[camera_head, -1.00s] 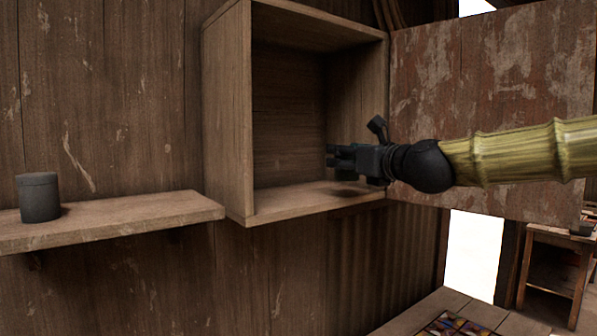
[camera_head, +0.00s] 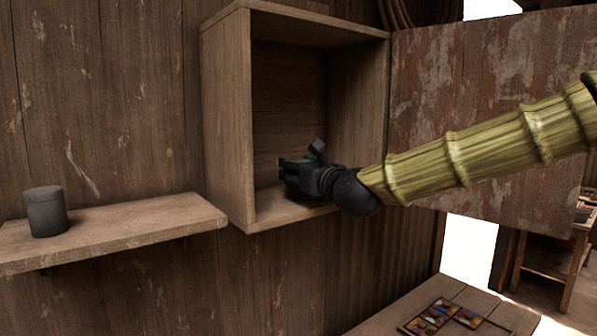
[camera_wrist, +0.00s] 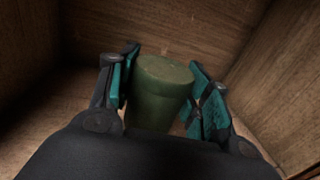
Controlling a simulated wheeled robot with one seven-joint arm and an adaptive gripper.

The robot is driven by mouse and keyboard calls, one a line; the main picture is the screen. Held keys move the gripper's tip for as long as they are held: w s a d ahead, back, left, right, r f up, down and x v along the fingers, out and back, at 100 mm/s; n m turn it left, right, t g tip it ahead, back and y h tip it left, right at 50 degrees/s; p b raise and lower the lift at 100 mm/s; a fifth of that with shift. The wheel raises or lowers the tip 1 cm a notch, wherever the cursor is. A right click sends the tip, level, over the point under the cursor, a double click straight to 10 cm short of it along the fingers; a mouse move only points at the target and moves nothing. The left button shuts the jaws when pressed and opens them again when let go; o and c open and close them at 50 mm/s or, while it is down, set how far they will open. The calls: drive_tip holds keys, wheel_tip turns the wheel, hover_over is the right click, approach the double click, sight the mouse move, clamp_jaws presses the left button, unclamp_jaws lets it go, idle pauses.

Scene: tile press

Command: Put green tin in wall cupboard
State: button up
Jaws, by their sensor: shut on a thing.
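The green tin (camera_wrist: 160,95) is upright between the two teal-padded fingers of my gripper (camera_wrist: 163,92) in the wrist view. My gripper is shut on it. In the head view my gripper (camera_head: 285,168) is inside the open wall cupboard (camera_head: 226,120), low over its floor, and hides the tin there. I cannot tell whether the tin's base touches the cupboard floor. The cupboard's door (camera_head: 490,100) stands open to the right, behind my arm.
A dark grey tin (camera_head: 46,212) stands on a wooden shelf (camera_head: 150,222) left of the cupboard. A bench top with patterned tiles (camera_head: 440,314) is at the lower right. The cupboard's side walls stand close on both sides of my gripper.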

drive_tip(key=shift+a+f+p, duration=0.2)
drive_tip(key=shift+f+p, duration=0.25)
drive_tip(key=shift+f, duration=0.4)
drive_tip(key=shift+d+f, duration=0.15)
drive_tip(key=o, duration=1.2)
drive_tip(key=shift+c, duration=0.2)
drive_tip(key=shift+s+d+f+b, duration=0.15)
drive_tip(key=shift+s+b, duration=0.25)
drive_tip(key=shift+b, duration=0.2)
drive_tip(key=b+v, duration=0.5)
drive_tip(key=v, duration=0.6)
drive_tip(key=shift+b, duration=0.4)
